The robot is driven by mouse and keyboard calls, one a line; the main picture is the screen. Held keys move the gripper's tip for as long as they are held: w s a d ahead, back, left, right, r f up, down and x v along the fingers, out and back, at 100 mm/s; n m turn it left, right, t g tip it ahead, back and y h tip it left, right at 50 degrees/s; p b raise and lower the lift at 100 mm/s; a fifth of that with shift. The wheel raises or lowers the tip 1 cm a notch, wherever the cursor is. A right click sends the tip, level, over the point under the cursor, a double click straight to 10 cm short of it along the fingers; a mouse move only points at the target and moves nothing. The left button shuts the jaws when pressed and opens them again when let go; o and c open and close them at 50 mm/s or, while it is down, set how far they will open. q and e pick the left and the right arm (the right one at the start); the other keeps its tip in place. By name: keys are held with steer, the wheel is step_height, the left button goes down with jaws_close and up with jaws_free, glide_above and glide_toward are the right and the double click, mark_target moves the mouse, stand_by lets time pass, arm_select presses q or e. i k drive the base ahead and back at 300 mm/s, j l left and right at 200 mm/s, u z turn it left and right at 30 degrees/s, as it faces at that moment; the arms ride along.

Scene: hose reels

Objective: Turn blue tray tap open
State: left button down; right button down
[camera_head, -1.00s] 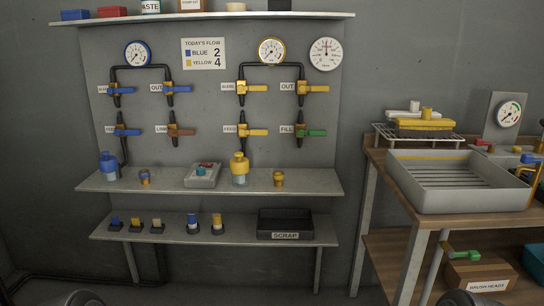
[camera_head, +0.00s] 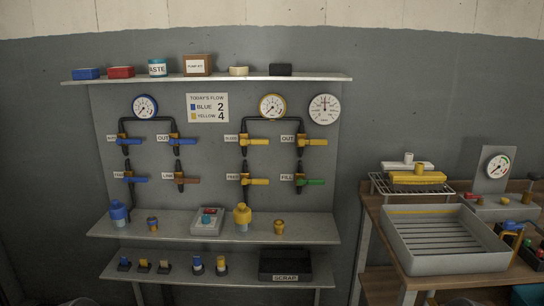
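The grey ribbed tray (camera_head: 388,236) stands on the wooden bench at the right. On the wall panel, blue lever handles sit at upper left (camera_head: 128,142), upper middle-left (camera_head: 184,142) and lower left (camera_head: 135,179), all lying about level. Neither gripper is in view; only dark rounded bits of my body show at the bottom edge.
A yellow block (camera_head: 417,178) lies on a wire rack (camera_head: 378,186) behind the tray. A gauge (camera_head: 498,168) stands at the back right. Shelves hold bottles, caps and a black scrap bin (camera_head: 286,265). A sign (camera_head: 207,107) reads blue 2, yellow 4.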

mark_target(508, 226)
steer(key=z, duration=1.45)
steer(key=i+l+z, duration=0.25)
steer(key=i, duration=0.3)
